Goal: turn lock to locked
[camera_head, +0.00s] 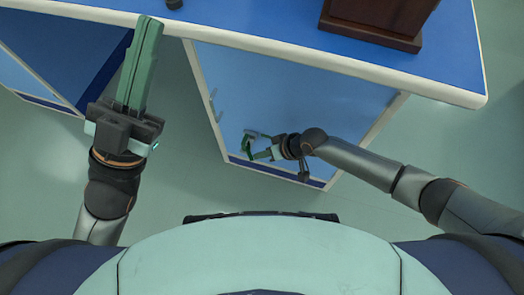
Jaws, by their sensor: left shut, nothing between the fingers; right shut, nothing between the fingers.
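I cannot make out a lock for certain in the head view. The blue bench front (300,100) has small pale fittings (216,106) along its left edge, too small to identify.
The blue bench top (270,18) with a white edge spans the top. Pale floor (185,170) lies between.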

